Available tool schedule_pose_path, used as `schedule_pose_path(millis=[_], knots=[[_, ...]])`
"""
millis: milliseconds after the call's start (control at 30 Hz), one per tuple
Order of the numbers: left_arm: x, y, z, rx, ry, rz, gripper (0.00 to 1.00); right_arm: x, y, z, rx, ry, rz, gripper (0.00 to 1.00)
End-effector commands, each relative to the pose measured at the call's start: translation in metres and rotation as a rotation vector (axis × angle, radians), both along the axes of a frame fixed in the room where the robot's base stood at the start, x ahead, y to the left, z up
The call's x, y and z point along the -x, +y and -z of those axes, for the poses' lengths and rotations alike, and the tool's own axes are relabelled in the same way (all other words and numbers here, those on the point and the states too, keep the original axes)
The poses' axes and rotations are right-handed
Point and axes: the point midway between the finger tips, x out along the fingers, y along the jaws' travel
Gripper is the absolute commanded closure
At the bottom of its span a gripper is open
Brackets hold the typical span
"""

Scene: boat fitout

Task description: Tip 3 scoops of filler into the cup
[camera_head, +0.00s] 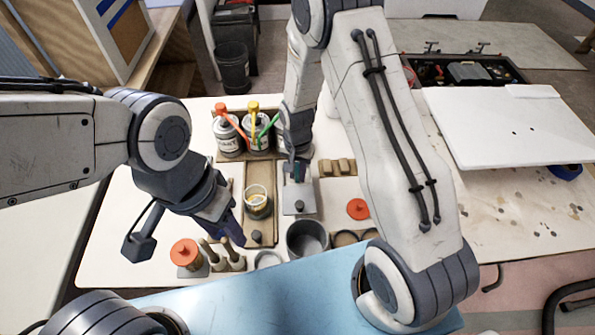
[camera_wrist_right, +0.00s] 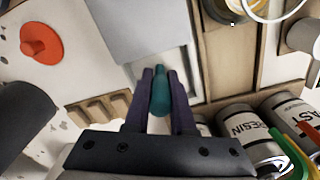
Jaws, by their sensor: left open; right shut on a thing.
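My right gripper (camera_head: 296,172) is shut on a teal handle (camera_wrist_right: 159,92), which stands between its two purple fingers in the right wrist view (camera_wrist_right: 160,95). The handle's far end is over or at a light grey plate (camera_head: 299,196); I cannot tell whether they touch or what tool it belongs to. A small clear cup with a yellow rim (camera_head: 257,203) stands on a wooden board left of the plate. My left gripper (camera_head: 234,234) is open and empty, low beside the cup's left. A dark grey pot (camera_head: 307,241) stands nearer; its contents are unclear.
An orange lid (camera_head: 358,209) lies to the right. A rack of upright handles (camera_head: 226,258) and an orange-topped container (camera_head: 185,254) are at front left.

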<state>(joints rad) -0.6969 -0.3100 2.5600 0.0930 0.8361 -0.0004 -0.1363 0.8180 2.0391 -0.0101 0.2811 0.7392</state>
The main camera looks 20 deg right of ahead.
Motion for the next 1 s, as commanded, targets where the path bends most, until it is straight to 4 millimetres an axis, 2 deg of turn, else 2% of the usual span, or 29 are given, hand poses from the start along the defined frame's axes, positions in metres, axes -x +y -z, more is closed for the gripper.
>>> schedule_pose_path(millis=[567, 1000], knots=[[0.0, 0.0, -0.001, 0.0, 0.0, 0.0, 0.5, 0.0, 0.0, -0.002, 0.0, 0.0, 0.0, 1.0], [0.0, 0.0, -0.028, 0.0, 0.0, 0.0, 0.5, 0.0, 0.0, -0.034, 0.0, 0.0, 0.0, 1.0]])
